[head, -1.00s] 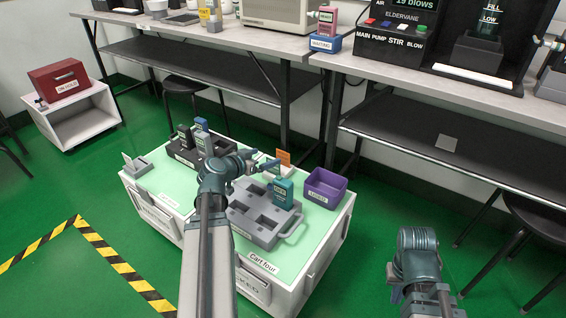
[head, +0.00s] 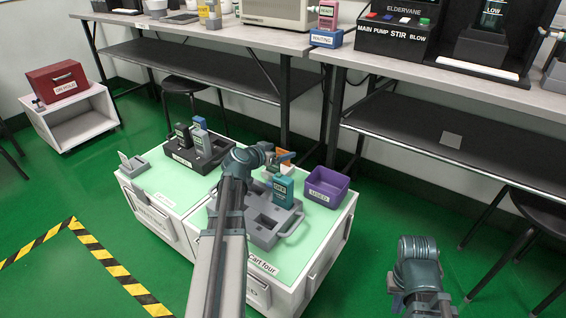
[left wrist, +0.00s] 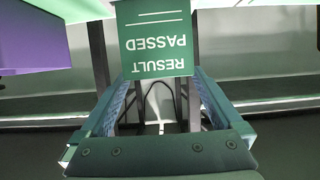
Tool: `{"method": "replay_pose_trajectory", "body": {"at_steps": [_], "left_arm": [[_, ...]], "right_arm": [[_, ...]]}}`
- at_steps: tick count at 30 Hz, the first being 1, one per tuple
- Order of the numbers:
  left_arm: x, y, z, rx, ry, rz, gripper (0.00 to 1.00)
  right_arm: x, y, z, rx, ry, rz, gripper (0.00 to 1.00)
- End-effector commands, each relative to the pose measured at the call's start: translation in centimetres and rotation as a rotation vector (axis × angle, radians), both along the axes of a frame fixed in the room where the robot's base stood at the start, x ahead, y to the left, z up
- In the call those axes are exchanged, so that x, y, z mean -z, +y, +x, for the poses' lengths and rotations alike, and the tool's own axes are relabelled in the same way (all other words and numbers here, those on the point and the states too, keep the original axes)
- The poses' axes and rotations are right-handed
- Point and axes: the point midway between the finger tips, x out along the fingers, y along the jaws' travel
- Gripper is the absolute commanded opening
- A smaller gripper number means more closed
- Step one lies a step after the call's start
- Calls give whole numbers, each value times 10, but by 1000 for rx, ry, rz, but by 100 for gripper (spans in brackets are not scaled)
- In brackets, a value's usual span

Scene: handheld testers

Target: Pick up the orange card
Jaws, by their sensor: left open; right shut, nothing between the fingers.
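The orange card (head: 284,152) stands upright near the back edge of the cart's green top in the head view, partly hidden by my left gripper. My left gripper (head: 285,158) is open, right at the card in that view; contact cannot be told. In the left wrist view, a green card face (left wrist: 155,42) reading "RESULT PASSED" upside down is ahead of my open left fingers (left wrist: 155,75). Whether this is another side of the orange card cannot be told. My right gripper (head: 398,298) is shut and empty, over the floor right of the cart.
A purple bin (head: 327,187) stands right of the card. A grey tray (head: 262,222) holding a teal tester (head: 283,190) lies in front. A black holder with testers (head: 195,150) is at the left. The bench (head: 440,90) stands behind.

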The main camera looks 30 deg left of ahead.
Motion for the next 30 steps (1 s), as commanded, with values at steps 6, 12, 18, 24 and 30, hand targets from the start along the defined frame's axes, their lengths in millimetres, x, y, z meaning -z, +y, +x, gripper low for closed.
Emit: {"method": "replay_pose_trajectory", "body": {"at_steps": [6,12,18,24,30], "left_arm": [[14,-1,27,1,1,1,100],[13,-1,27,0,1,0,100],[13,-1,27,1,1,0,68],[13,-1,27,1,1,0,32],[13,-1,27,1,1,0,22]], "right_arm": [[14,0,0,0,0,0,0],[13,0,0,0,0,0,0],[13,0,0,0,0,0,0],[13,0,0,0,0,0,0],[13,0,0,0,0,0,0]]}}
